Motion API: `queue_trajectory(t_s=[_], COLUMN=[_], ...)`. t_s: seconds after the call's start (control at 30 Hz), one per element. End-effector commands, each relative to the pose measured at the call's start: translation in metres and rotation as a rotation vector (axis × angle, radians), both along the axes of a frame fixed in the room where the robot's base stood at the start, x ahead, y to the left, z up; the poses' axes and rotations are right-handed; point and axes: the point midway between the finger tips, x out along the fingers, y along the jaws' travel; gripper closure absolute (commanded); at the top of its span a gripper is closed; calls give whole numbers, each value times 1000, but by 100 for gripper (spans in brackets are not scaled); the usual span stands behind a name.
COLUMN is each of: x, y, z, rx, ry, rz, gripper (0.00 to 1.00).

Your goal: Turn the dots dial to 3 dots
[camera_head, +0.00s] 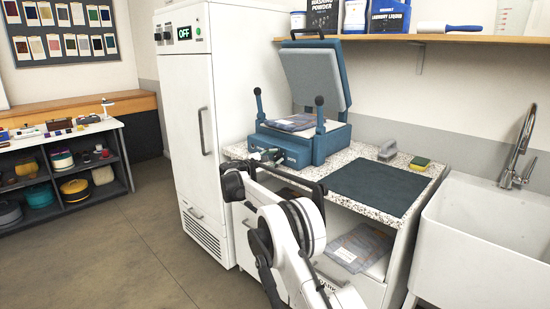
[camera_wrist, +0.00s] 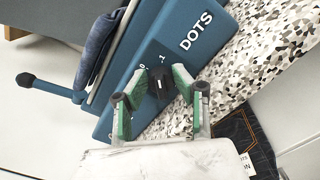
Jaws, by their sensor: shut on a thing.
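The dots dial (camera_wrist: 158,86) is a black knob with a pale mark, on the front of the blue press (camera_wrist: 202,48), beside the word DOTS. In the wrist view my gripper (camera_wrist: 161,79) has its green-padded fingers on both sides of the knob, shut on it. Small white figures, one reading 1, show by the dial; the others are partly hidden, and the dial's exact setting cannot be read. In the head view the press (camera_head: 301,146) stands on the speckled counter, its lid raised. My gripper (camera_head: 267,157) is at its front left, hiding the dial.
Folded fabric (camera_head: 293,122) lies on the press bed. A dark mat (camera_head: 380,187), a grey-handled tool (camera_head: 387,150) and a sponge (camera_head: 420,163) are on the counter to the right. A white cabinet (camera_head: 185,120) stands close on the left, a sink (camera_head: 490,230) at right.

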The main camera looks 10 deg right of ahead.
Motion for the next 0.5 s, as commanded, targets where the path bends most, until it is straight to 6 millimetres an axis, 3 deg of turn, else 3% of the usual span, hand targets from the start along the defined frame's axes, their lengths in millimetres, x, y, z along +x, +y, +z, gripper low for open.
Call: queue_trajectory(t_s=[0.5], x=[-1], y=[0], z=[-2], rx=[150], ry=[-209], rz=[-1], gripper=[100])
